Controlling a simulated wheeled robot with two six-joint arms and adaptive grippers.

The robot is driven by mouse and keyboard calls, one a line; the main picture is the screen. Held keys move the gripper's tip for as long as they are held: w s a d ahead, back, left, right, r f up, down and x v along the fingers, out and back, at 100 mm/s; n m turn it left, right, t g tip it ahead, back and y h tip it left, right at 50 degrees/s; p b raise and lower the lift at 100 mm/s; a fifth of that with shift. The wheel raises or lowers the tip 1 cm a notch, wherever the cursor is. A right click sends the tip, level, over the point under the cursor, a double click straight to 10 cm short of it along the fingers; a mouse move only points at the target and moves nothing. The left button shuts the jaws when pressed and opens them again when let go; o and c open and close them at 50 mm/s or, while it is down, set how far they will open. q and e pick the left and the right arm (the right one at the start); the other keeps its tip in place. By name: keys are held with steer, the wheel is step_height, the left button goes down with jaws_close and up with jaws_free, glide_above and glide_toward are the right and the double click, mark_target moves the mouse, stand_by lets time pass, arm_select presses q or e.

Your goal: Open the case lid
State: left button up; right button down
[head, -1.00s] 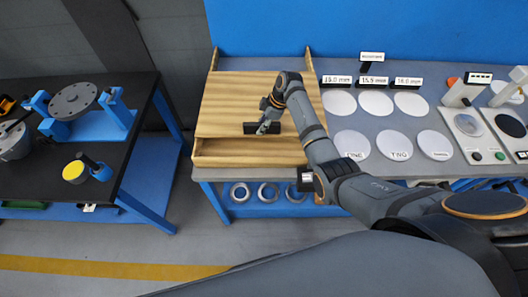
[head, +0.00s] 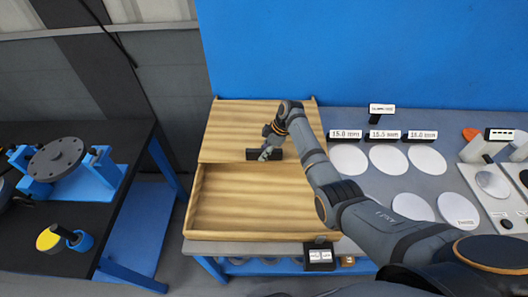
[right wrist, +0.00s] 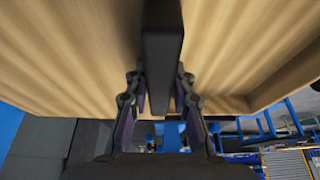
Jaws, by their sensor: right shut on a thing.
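The wooden case (head: 262,236) stands on the grey bench, and its front part is uncovered and looks empty. The wooden lid (head: 235,122) lies flat over the back part. A black bar handle (head: 251,154) sits at the lid's front edge. My right gripper (head: 268,151) is shut on this handle from above, partly hiding it. In the right wrist view the two fingers (right wrist: 159,95) lie on either side of the dark handle (right wrist: 162,50), with the wooden lid (right wrist: 65,55) around it. My left gripper is out of view.
White discs (head: 349,160) and size labels (head: 389,134) are to the right of the case. A small black labelled block (head: 319,256) is at the bench's front edge. A black table (head: 115,205) with blue fixtures stands at the left, across a gap.

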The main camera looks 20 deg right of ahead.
steer(key=c, duration=1.1)
jaws_free()
steer(key=shift+c, duration=0.2)
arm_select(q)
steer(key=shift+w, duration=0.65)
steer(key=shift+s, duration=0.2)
arm_select(e)
steer(key=v, duration=1.2)
